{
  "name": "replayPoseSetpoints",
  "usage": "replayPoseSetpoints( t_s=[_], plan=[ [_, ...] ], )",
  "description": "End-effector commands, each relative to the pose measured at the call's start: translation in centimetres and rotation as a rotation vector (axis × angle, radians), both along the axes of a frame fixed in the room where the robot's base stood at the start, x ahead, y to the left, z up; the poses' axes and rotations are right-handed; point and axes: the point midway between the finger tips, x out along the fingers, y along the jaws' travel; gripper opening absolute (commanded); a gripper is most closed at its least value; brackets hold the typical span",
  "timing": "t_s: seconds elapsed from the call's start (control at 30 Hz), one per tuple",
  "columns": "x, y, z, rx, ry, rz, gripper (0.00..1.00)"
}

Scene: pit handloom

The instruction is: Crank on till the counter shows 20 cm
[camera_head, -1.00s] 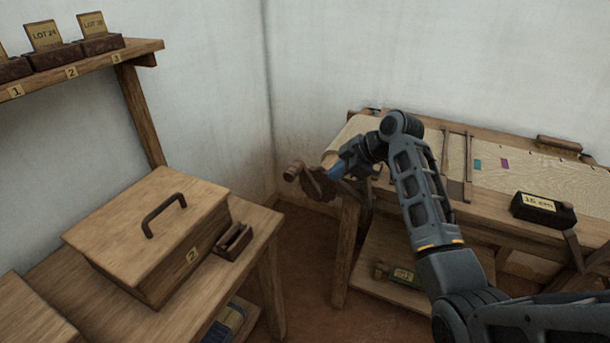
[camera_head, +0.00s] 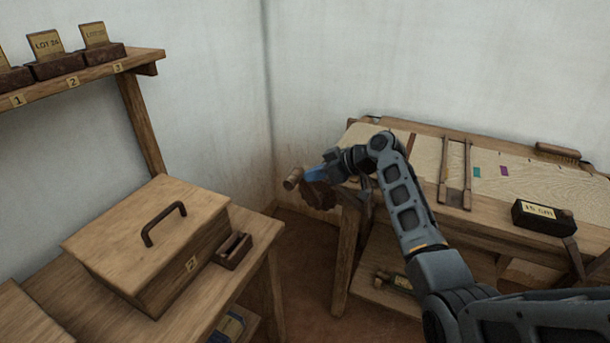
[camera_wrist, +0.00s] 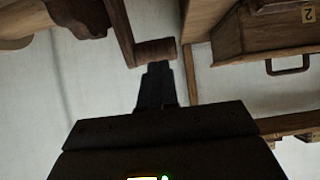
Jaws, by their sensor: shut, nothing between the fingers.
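The loom (camera_head: 425,160) stands against the back wall, with cream cloth on its top. At its left end is the crank, with a dark wheel (camera_head: 322,196) and a wooden handle (camera_head: 292,179) sticking out to the left. The counter (camera_head: 543,214) is a black block on the loom's front right; its small label seems to read 15 cm, not sharply. My gripper (camera_head: 315,174) is shut and empty beside the crank handle. In the wrist view its fingertips (camera_wrist: 157,68) lie just below the handle (camera_wrist: 155,50); I cannot tell whether they touch.
A lidded wooden box (camera_head: 150,240) marked 2 sits on the left bench, with a small dark tray (camera_head: 233,251) beside it. A wall shelf (camera_head: 90,75) carries lot cards. A brush (camera_head: 558,152) lies at the loom's back right. Open floor lies between bench and loom.

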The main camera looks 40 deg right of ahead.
Motion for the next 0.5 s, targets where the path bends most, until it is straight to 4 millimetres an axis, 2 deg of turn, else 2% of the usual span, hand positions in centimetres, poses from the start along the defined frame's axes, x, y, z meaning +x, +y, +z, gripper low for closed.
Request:
replayPoseSetpoints(
  t_s=[0.2, 0.5],
  plan=[
    [2.0, 0.8, -1.4, 0.0, 0.001, 0.001, 0.0],
    [2.6, 1.0, -1.8, -0.001, 0.0, 0.0, 0.0]
  ],
)
